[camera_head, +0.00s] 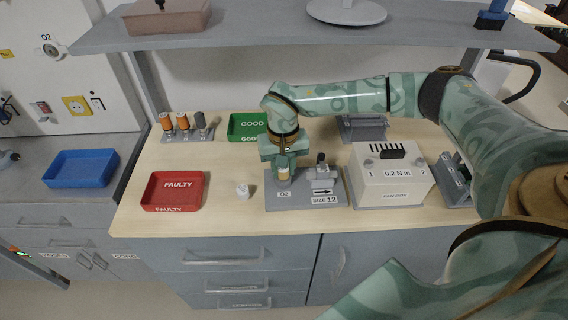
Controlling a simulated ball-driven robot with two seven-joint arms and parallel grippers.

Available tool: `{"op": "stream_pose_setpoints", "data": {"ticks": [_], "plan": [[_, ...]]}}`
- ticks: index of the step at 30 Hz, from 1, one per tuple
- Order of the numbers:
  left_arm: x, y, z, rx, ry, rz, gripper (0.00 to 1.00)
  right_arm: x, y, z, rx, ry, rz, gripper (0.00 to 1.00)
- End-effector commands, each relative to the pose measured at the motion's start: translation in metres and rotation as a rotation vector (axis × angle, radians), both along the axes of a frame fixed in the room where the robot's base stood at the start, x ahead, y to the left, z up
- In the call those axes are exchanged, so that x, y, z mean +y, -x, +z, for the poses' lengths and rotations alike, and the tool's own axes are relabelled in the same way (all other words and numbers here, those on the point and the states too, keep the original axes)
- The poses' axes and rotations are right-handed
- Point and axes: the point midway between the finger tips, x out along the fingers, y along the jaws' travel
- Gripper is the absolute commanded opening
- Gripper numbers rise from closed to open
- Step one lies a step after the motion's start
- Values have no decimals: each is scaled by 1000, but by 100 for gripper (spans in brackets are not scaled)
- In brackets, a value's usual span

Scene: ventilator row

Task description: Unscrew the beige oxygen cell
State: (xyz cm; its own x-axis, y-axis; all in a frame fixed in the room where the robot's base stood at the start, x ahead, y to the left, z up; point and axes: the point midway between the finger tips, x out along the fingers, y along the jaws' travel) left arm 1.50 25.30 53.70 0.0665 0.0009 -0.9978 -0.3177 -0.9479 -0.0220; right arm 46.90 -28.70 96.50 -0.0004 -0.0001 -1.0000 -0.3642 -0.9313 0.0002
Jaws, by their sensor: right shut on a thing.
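The beige oxygen cell (284,173) stands upright in the grey fixture (300,199) marked O2 and SIZE 12. My right gripper (284,167) comes down on it from above, shut on it; its fingers hide much of the cell. My left gripper is not in the picture.
A red FAULTY tray (174,206) and a small white piece (242,191) lie to the left. A green GOOD tray (236,126) and a rack (187,134) with orange and grey cells stand behind. A beige 0.2 Nm box (392,184) stands right. A shelf (250,30) overhangs the bench.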

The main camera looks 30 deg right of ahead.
Motion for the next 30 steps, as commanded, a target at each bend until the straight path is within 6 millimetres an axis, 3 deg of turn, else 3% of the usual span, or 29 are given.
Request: {"op": "stream_pose_setpoints", "data": {"ticks": [6, 30], "plan": [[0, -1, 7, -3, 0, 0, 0, 0, 0, 1, -1, 0, 112, 8], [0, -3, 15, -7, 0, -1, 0, 0, 0, 2, 0, 0, 141, 8]]}}
